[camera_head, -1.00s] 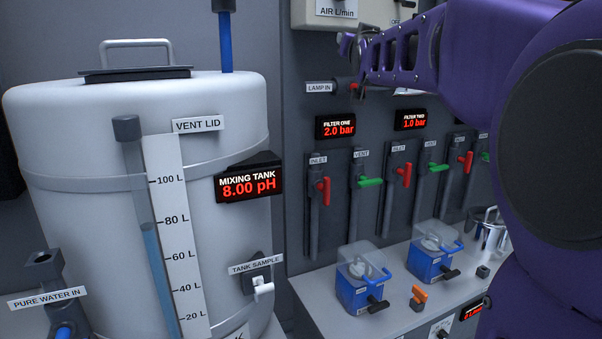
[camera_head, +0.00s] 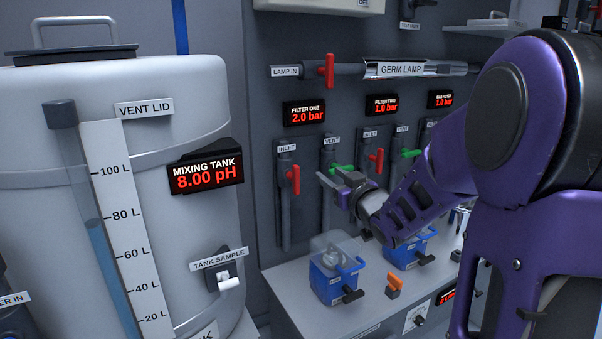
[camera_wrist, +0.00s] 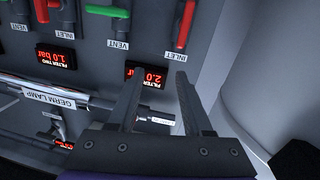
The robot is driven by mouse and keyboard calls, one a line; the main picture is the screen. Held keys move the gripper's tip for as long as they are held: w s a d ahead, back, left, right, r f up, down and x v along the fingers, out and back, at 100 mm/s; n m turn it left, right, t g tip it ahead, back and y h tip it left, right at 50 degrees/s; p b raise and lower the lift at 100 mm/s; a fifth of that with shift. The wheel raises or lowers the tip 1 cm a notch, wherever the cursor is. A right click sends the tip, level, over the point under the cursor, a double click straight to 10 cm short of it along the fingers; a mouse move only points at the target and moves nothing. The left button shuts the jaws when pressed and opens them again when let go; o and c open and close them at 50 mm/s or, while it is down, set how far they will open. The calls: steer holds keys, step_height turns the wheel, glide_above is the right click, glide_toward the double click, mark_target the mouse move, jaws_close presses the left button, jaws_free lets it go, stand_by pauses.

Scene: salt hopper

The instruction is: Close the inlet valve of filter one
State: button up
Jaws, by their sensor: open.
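The inlet valve of filter one has a red handle (camera_head: 294,180) on a vertical grey pipe under the INLET label. The handle stands upright, in line with the pipe. In the wrist view, which is upside down, the red handle (camera_wrist: 186,22) lies beyond the fingertips near the top. My gripper (camera_head: 332,186) is to the right of this handle, apart from it, in front of the vent pipe. In the wrist view my gripper (camera_wrist: 160,76) is open, with nothing between its fingers. The filter one display (camera_head: 304,114) reads 2.0 bar.
The green vent handle (camera_head: 342,168) sits crosswise behind my gripper, partly hidden. Filter two's red inlet handle (camera_head: 377,160) is farther right. Below are blue-based clear units (camera_head: 335,275) on a grey bench (camera_head: 300,305). The white mixing tank (camera_head: 130,80) bounds the left side.

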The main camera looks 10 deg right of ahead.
mark_target(298, 173)
steer(key=s+f+y, duration=0.2)
steer(key=s+f, duration=0.1)
steer(key=s, duration=0.1)
steer(key=x, duration=0.6)
steer(key=b+x, duration=0.1)
steer(key=x, duration=0.4)
steer(key=a+b+x, duration=0.1)
steer(key=x, duration=0.5)
steer(key=shift+w+a+f, duration=0.2)
steer(key=shift+f, duration=0.15)
jaws_close()
